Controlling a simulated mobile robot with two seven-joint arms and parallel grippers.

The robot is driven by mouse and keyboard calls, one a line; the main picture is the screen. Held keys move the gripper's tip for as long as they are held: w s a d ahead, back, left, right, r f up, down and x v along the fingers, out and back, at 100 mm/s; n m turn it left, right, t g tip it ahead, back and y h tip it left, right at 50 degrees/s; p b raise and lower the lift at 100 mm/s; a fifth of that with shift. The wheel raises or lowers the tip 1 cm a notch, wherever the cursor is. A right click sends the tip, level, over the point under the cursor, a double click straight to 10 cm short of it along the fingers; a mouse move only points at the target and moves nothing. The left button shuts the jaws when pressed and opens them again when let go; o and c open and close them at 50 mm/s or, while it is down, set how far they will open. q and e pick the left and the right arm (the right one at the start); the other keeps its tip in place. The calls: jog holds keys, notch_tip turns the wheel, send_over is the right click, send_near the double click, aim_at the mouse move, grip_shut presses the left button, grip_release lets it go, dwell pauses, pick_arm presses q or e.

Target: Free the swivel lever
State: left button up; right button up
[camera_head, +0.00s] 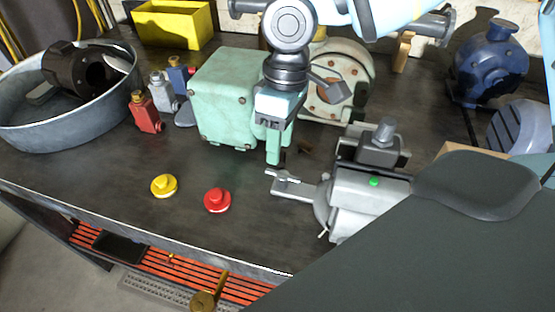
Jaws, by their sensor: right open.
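My right gripper (273,150) hangs fingers down over the bench, beside the front right of the mint-green housing (222,98). It is open, and nothing shows between its fingers. I cannot tell for sure that this is the swivel lever. A dark grey flat piece (328,90) shows beside my wrist, in front of the round flange (345,75). My left gripper is not in view.
A yellow knob (164,186) and a red knob (217,200) stand on the bench front. Red (146,113), grey (161,92) and blue (179,76) small blocks stand left of the housing. A metal tub (65,125) holds a dark motor. A blue motor (490,60) stands back right.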

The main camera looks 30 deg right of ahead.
aim_at(277, 172)
jog(key=shift+s+a+f, duration=0.1)
jog(key=shift+a+f, duration=0.1)
jog(key=shift+f, duration=1.15)
jog(key=shift+s+a+f, duration=0.1)
jog(key=shift+a+f, duration=0.1)
jog(key=shift+f, duration=1.1)
jog(key=shift+c, duration=0.3)
grip_shut()
jog(key=shift+n, duration=0.5)
jog(key=shift+o, duration=0.3)
grip_release()
jog(key=shift+a, duration=0.1)
